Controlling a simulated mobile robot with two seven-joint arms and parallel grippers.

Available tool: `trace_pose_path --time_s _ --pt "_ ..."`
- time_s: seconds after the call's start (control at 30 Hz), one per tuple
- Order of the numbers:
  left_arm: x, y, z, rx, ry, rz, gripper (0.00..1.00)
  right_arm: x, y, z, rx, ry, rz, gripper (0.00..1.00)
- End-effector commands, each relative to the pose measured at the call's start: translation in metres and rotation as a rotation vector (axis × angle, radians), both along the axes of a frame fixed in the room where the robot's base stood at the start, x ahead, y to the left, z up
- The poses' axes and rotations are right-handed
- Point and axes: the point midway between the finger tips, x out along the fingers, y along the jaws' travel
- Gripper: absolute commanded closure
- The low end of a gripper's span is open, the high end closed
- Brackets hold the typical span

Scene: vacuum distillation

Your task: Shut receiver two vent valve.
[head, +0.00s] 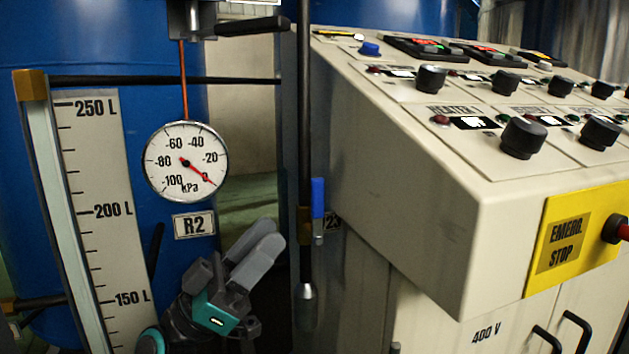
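A blue upright lever (318,198) stands beside a brass valve body (304,226) on a dark vertical pipe (304,110), with the lever running along the pipe. A tag (333,221) behind it is partly hidden, with "23" readable. The blue tank (225,90) labelled R2 (194,225) is at the left. I cannot tell for certain which valve is the receiver two vent valve.
A round gauge (186,162) hangs on the tank, its needle near 0. A level scale (105,210) stands left. A dark handle (250,26) is at the top. A beige console (410,170) with knobs and a yellow emergency-stop panel (575,240) fills the right.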

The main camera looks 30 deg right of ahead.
Motion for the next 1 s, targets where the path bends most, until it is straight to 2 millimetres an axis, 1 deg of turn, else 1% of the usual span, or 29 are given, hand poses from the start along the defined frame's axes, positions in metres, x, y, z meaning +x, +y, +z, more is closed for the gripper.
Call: trace_pose_path --time_s 0.03,0.1,0.3,0.5,0.7,0.93,0.97,1.0 --pt "0.0 0.0 0.003 0.0 0.0 0.0 0.57 -0.002 -0.007 0.009 -0.003 -0.003 -0.001 0.63" --pt "0.0 0.0 0.004 0.001 0.0 -0.001 0.57 -0.005 -0.018 0.019 -0.004 -0.005 -0.001 0.63" --pt "0.0 0.0 0.007 0.001 -0.001 -0.001 0.57 -0.012 -0.046 0.049 -0.005 -0.005 0.001 0.63" --pt "0.0 0.0 0.009 0.003 -0.002 -0.001 0.57 -0.016 -0.066 0.069 -0.004 -0.001 0.001 0.63" --pt "0.0 0.0 0.009 0.003 -0.002 -0.001 0.57 -0.018 -0.074 0.076 -0.004 0.0 0.002 0.63" --pt "0.0 0.0 0.009 0.003 -0.002 -0.001 0.57 -0.018 -0.074 0.077 -0.004 0.0 0.002 0.63" --pt "0.0 0.0 0.009 0.003 -0.002 -0.001 0.57 -0.018 -0.074 0.077 -0.004 0.0 0.002 0.64" --pt "0.0 0.0 0.009 0.003 -0.002 -0.001 0.57 -0.018 -0.074 0.077 -0.004 0.0 0.002 0.68"
